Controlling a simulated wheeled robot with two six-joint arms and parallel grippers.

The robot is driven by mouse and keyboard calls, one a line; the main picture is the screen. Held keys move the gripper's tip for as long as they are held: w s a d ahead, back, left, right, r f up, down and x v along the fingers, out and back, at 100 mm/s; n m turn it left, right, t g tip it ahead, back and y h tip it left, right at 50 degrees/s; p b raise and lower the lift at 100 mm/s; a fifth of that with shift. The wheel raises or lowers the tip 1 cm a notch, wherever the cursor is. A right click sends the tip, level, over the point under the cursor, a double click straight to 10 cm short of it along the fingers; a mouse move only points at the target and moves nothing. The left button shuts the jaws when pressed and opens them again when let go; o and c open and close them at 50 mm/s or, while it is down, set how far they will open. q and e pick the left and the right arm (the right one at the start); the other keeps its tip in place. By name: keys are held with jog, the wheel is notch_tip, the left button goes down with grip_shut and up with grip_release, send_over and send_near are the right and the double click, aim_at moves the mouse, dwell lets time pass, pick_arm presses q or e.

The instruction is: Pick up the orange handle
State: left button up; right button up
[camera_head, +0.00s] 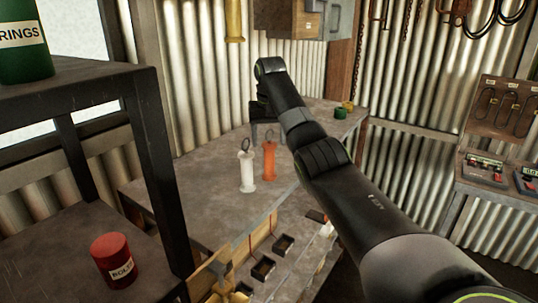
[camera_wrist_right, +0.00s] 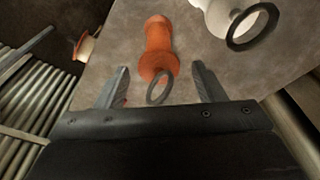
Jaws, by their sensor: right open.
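The orange handle (camera_head: 269,162) stands on the grey workbench (camera_head: 205,190), beside a white handle (camera_head: 245,173) on its left. Each has a dark ring at its top. My right gripper (camera_head: 265,134) is above and close to the orange handle, partly hidden by my own arm. In the right wrist view the orange handle (camera_wrist_right: 158,48) and its ring lie between the two spread fingers of my right gripper (camera_wrist_right: 160,82), with gaps at both sides. The white handle (camera_wrist_right: 210,12) is off to the right there. My left gripper is not in view.
A dark shelf rack (camera_head: 155,150) stands at the left, with a red tin (camera_head: 115,260) and a green tin (camera_head: 25,50). Small yellow and green items (camera_head: 343,110) sit at the bench's far right. Small dark trays (camera_head: 273,255) lie below the front edge.

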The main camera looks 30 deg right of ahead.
jog(key=shift+d+f, duration=0.1)
jog(key=shift+f, duration=0.85)
jog(key=shift+w, duration=0.1)
jog(key=c, duration=1.3)
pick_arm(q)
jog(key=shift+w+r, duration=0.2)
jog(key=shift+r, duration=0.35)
pick_arm(e)
jog(key=shift+r, duration=0.1)
